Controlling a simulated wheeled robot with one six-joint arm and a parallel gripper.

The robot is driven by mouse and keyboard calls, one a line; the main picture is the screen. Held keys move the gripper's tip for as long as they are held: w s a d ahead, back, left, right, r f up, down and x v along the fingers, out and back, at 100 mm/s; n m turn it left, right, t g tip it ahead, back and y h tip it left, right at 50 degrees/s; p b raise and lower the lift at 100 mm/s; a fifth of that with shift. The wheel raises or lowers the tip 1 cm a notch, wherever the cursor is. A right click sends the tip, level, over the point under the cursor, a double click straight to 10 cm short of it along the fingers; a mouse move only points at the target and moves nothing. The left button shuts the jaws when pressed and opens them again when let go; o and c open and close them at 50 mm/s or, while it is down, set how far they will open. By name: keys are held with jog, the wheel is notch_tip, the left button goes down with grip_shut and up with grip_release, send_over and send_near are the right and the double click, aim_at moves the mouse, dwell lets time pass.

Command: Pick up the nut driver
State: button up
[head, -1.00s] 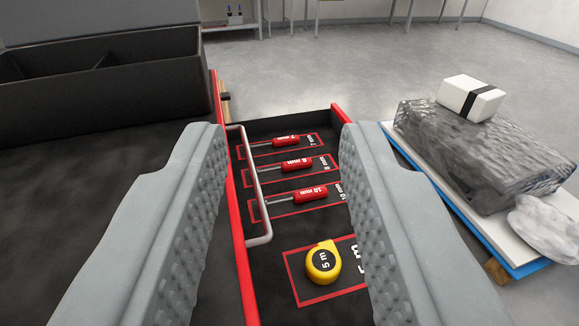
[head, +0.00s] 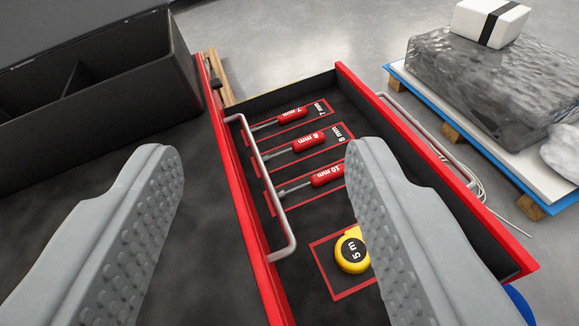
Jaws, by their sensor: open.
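Three red-handled nut drivers lie in red-outlined slots on the dark floor of an open drawer (head: 336,82). The 7 mm nut driver (head: 289,116) is farthest, the 8 mm nut driver (head: 308,142) is in the middle, and the 10 mm nut driver (head: 325,176) is nearest. Their thin shafts point left, toward a metal handle bar. My gripper (head: 258,165) is open and empty. Its grey textured fingers straddle the drawer's left wall in the picture. The right finger covers part of the drawer's right side; the left finger is over the dark surface.
A yellow 5 m tape measure (head: 351,253) lies in the drawer near the right finger. The metal handle bar (head: 262,185) runs along the red left edge. A black bin (head: 100,85) stands at upper left. A wrapped grey block (head: 490,75) sits on a pallet at right.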

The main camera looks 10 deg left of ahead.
jog(key=w+f+m+g, duration=0.2)
jog(key=w+m+g, duration=0.15)
jog(key=w, duration=0.95)
jog(key=m+g, duration=1)
jog(key=g, duration=0.2)
send_over(304, 140)
jog(key=shift+n+t, duration=0.25)
jog(key=f, duration=3.5)
jog(key=shift+a+f, duration=0.35)
jog(key=shift+f, duration=0.05)
jog(key=shift+d+f, duration=0.15)
jog(key=shift+f, duration=1.2)
jog(key=shift+d+f, duration=0.1)
jog(key=shift+f, duration=1.2)
grip_shut()
jog(key=shift+r, duration=0.1)
